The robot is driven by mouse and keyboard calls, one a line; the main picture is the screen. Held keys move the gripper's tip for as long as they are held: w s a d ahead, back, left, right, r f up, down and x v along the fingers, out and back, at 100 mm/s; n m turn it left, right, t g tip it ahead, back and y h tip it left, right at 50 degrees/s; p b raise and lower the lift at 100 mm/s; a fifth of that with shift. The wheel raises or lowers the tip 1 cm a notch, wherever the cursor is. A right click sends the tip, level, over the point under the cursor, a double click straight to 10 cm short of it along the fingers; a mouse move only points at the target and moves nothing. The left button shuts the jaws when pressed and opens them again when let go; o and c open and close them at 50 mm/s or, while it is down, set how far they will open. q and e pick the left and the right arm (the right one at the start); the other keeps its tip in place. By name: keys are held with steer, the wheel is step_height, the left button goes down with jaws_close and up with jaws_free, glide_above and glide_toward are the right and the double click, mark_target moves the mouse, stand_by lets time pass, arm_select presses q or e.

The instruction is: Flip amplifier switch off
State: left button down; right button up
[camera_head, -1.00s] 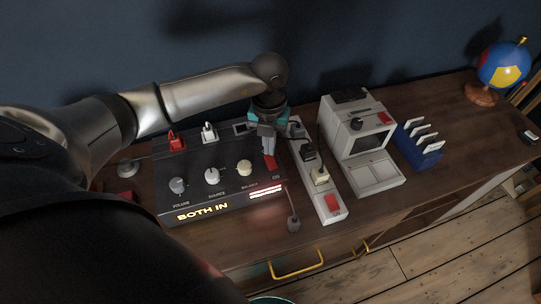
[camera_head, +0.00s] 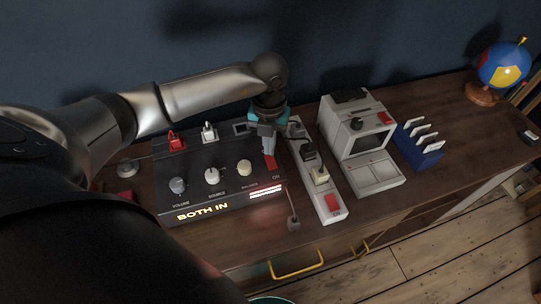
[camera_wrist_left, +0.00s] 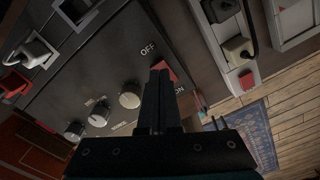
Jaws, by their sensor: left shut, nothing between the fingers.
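The black amplifier (camera_head: 222,188) stands on the wooden desk, with several knobs and a lit "BOTH IN" display. Its red switch (camera_head: 270,163) is on the right part of the top, with "ON" printed on the near side. In the left wrist view the red switch (camera_wrist_left: 168,72) lies between the "OFF" and "ON" labels and is partly hidden by the fingers. My left gripper (camera_head: 267,150) points down, shut and empty, with its fingertips at the switch; whether they touch it I cannot tell. The closed fingers also show in the left wrist view (camera_wrist_left: 159,76). My right gripper is not in view.
A white power strip (camera_head: 335,214) with plugs lies just right of the amplifier. Beyond it are a small beige computer (camera_head: 358,130), a blue file holder (camera_head: 420,150) and a globe (camera_head: 503,65). Red and white plugs stand at the amplifier's back.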

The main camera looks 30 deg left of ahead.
arm_select(q)
steer(key=shift+f+b, duration=0.65)
steer(key=shift+f, duration=0.3)
stand_by(0.3)
steer(key=shift+r, duration=0.1)
step_height(320, 180, up, 7)
steer(key=p, duration=0.6)
stand_by(0.4)
